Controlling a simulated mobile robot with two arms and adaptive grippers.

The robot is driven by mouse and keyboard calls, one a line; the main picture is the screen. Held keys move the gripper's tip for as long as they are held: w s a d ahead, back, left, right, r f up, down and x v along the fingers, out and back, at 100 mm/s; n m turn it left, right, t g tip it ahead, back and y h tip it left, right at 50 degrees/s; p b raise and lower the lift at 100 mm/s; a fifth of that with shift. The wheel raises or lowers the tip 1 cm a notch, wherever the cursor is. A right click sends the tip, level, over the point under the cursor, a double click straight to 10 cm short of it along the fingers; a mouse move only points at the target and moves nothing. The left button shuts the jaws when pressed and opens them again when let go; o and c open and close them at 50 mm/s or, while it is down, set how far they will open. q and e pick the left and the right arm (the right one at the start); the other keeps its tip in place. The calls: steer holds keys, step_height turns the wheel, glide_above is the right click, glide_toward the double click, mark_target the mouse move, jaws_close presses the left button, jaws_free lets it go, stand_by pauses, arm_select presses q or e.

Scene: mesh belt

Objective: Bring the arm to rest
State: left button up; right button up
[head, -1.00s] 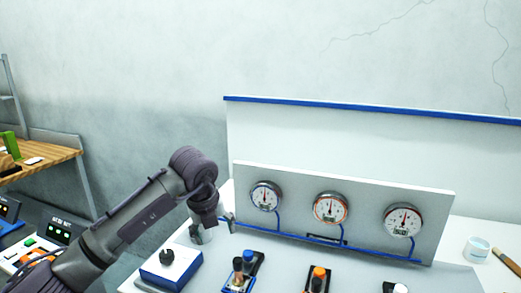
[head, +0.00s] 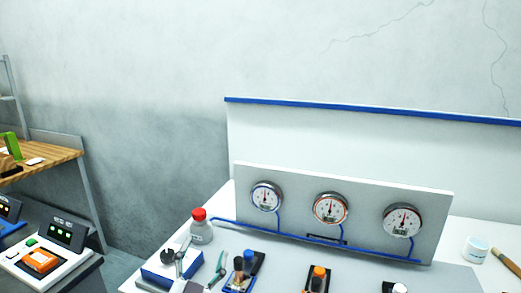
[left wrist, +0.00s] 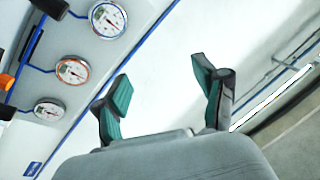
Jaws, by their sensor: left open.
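My left gripper (head: 201,262) shows at the bottom edge of the head view, in front of the blue and white box (head: 160,268). Its two fingers point up and are spread apart. In the left wrist view the left gripper (left wrist: 162,80) is open, with teal pads facing each other and nothing between them. Most of my left arm is out of the head view. My right gripper is in neither view.
A panel (head: 444,215) with three round gauges stands on the white bench. A red-capped bottle (head: 201,232) stands left of it.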

arm_select(q)
steer(key=s+a+f+n+g+y, duration=0.2)
steer(key=a+f+g, duration=0.1)
steer(key=f, duration=0.3)
steer(key=s+a+f+n+g+y, duration=0.2)
steer(key=s+a+f, duration=0.1)
steer(key=f, duration=0.2)
steer(key=s+a+f+n+g+h, duration=0.1)
steer(key=s+f+g, duration=0.6)
steer(key=s, duration=0.5)
steer(key=s+a+f+g, duration=0.2)
steer(key=s+f+g, duration=0.3)
steer(key=s+f, duration=0.5)
steer(key=s+f+g, duration=0.1)
steer(key=s+f, duration=0.1)
steer(key=f, duration=1.1)
steer(key=s+f+g, duration=0.1)
steer(key=s+f, duration=0.1)
steer(key=f, duration=1.1)
steer(key=s+a+f, duration=0.2)
steer(key=s+f, duration=1.3)
steer(key=s, duration=0.1)
steer(key=shift+a+g, duration=0.35)
steer(key=shift+g, duration=0.05)
